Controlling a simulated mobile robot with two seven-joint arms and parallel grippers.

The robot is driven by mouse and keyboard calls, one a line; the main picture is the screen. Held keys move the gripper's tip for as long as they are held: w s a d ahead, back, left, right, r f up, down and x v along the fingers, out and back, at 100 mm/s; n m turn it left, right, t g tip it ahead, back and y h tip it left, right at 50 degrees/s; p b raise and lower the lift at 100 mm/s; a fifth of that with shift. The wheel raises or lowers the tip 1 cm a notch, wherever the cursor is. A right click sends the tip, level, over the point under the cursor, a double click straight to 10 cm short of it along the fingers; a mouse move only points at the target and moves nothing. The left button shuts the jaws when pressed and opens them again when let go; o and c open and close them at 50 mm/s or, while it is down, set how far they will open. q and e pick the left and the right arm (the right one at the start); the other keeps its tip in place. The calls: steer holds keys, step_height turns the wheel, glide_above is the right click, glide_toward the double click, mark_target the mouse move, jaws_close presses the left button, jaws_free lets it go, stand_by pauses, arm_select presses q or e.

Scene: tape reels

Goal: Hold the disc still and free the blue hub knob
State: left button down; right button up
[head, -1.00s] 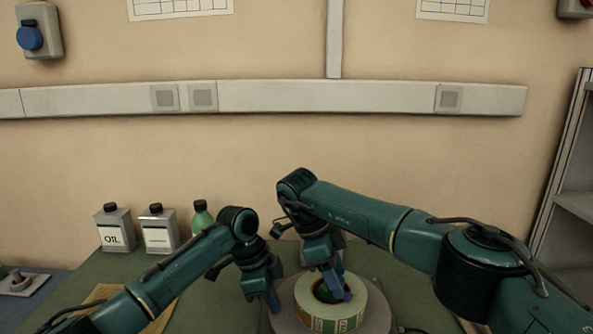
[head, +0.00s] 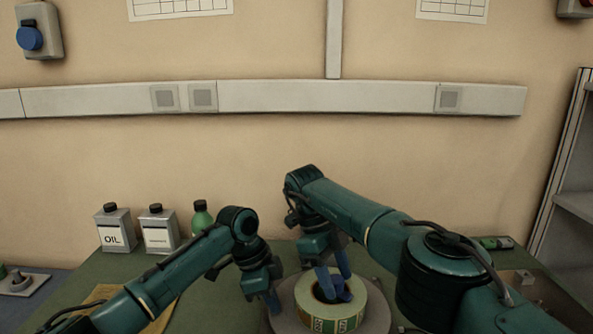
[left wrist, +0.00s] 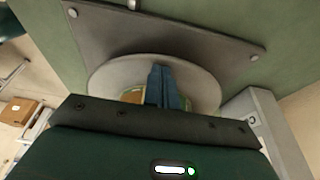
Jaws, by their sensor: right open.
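The grey disc (head: 284,322) lies flat with a cream and green tape roll (head: 345,318) at its centre; the disc also shows in the left wrist view (left wrist: 205,90). A blue shape, apparently the hub knob (head: 344,295), sits in the roll's core. It is hard to separate from the blue fingers there. My right gripper (head: 335,288) points down into the core with its fingers apart, around or beside the knob. My left gripper (head: 275,309) points down at the disc's left side. Its fingers are together in the left wrist view (left wrist: 165,75); contact with the disc is unclear.
An oil can (head: 113,232), a second can (head: 158,231) and a green bottle (head: 201,218) stand at the back left. A green cylindrical item (head: 495,243) lies at the back right. A bolted grey plate (left wrist: 200,35) lies under the disc.

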arm_select(q)
steer(key=shift+s+f, duration=0.15)
steer(key=shift+f, duration=0.2)
arm_select(e)
steer(key=shift+f, duration=0.3)
steer(key=shift+r, duration=0.15)
steer(key=shift+c, duration=0.3)
